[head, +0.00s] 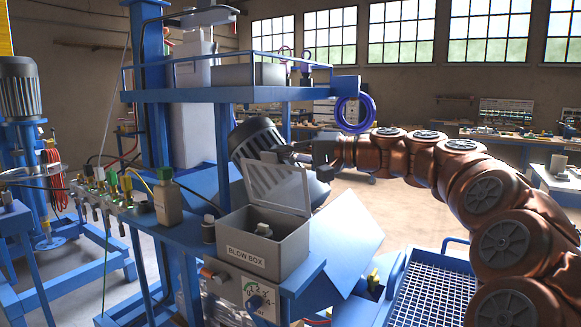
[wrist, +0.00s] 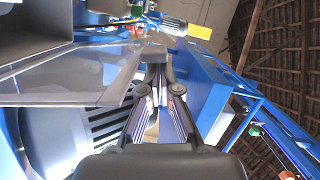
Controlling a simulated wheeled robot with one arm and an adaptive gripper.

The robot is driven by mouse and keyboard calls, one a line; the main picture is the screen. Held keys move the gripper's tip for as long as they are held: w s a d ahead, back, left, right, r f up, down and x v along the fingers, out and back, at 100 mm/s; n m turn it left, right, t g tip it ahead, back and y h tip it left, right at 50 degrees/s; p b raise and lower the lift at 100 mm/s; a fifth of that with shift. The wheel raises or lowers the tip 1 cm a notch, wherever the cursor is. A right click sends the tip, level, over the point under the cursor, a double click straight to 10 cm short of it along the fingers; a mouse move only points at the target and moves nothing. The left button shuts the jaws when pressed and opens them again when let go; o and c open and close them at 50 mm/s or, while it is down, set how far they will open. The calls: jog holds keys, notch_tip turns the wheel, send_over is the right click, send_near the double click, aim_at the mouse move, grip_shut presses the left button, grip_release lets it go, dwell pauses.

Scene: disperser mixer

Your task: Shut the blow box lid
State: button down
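The blow box (head: 238,254) is a grey open-topped box with a "BLOW BOX" label, on a blue shelf in the head view. Its clear, grey-framed lid (head: 280,187) stands raised at the back edge, tilted back. A small dark-and-light fitting (head: 263,230) shows inside. My gripper (head: 272,157) is behind the lid's upper edge, in front of a ribbed motor. In the wrist view, the lid (wrist: 75,80) lies left of my gripper (wrist: 155,52), and the box (wrist: 35,28) is at top left. The fingers look closed together and empty; whether they touch the lid is unclear.
A ribbed grey motor (head: 255,140) sits close behind my gripper. A blue railed shelf (head: 225,95) is above the box. A beige bottle (head: 167,200) and valves stand left. A wire-mesh tray (head: 432,295) is at right.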

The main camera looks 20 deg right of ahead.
aim_at(264, 173)
jog(key=s+a+f+n+h+b, duration=0.2)
jog(key=a+f+n+b, duration=0.3)
jog(key=b, duration=0.6)
jog(key=s+a+f+n+t+h+b, duration=0.1)
jog(key=s+a+f+n+b, duration=0.4)
jog(key=b, duration=0.6)
jog(key=f+n+h, duration=0.1)
jog(key=n, duration=0.1)
jog(key=shift+a+f+n, duration=0.3)
jog(key=shift+f, duration=0.05)
